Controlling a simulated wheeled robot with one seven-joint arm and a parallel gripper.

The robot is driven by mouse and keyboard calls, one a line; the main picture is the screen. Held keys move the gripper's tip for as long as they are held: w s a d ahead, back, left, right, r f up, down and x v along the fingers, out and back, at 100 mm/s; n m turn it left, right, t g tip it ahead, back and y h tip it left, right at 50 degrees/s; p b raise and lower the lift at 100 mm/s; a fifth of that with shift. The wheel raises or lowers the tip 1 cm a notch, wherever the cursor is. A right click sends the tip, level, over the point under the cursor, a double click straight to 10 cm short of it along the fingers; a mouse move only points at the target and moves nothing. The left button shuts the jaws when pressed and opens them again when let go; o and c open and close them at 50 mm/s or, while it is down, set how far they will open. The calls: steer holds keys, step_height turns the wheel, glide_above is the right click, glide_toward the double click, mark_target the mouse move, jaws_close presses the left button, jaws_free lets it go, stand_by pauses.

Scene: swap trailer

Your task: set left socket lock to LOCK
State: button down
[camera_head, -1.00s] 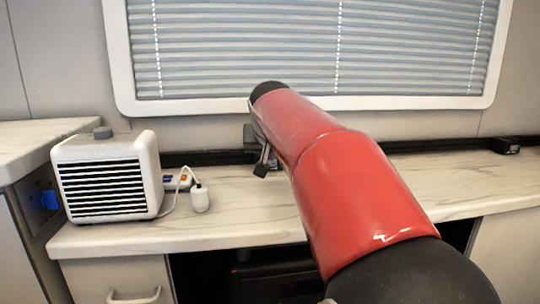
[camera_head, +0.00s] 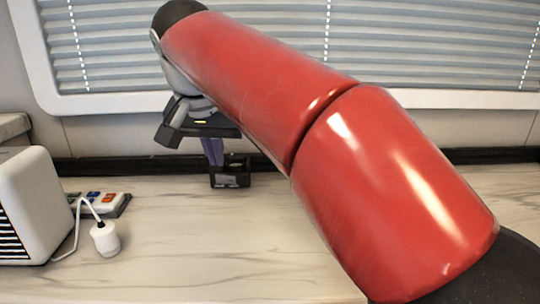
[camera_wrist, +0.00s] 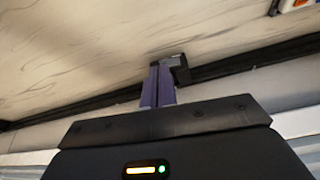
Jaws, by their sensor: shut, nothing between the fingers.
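My gripper (camera_head: 213,163) points down over the back of the counter, its purple fingers together and empty. A small black socket box (camera_head: 230,173) stands at the back of the counter, just right of and partly behind the fingertips in the head view. In the wrist view the gripper (camera_wrist: 158,70) shows with the black box (camera_wrist: 180,68) right beside its tips. I cannot tell whether they touch. The lock's setting and any LOCK marking are too small to read.
A white heater (camera_head: 28,208) stands at the left. A power strip (camera_head: 98,203) with coloured switches and a white plug (camera_head: 105,238) on a cord lie beside it. A black rail (camera_head: 115,164) runs along the wall under the window blinds (camera_head: 420,40). The front middle counter is clear.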

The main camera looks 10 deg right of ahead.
mark_target(226, 179)
steer(key=shift+s+r, duration=0.1)
steer(key=shift+s, duration=0.05)
steer(key=b+x, duration=0.2)
steer(key=x, duration=0.8)
steer(key=shift+s+b, duration=0.15)
steer(key=shift+b, duration=0.2)
steer(key=w, duration=0.1)
steer(key=w+d, duration=0.1)
steer(key=w, duration=0.1)
steer(key=shift+w+d, duration=0.15)
steer(key=shift+w, duration=0.3)
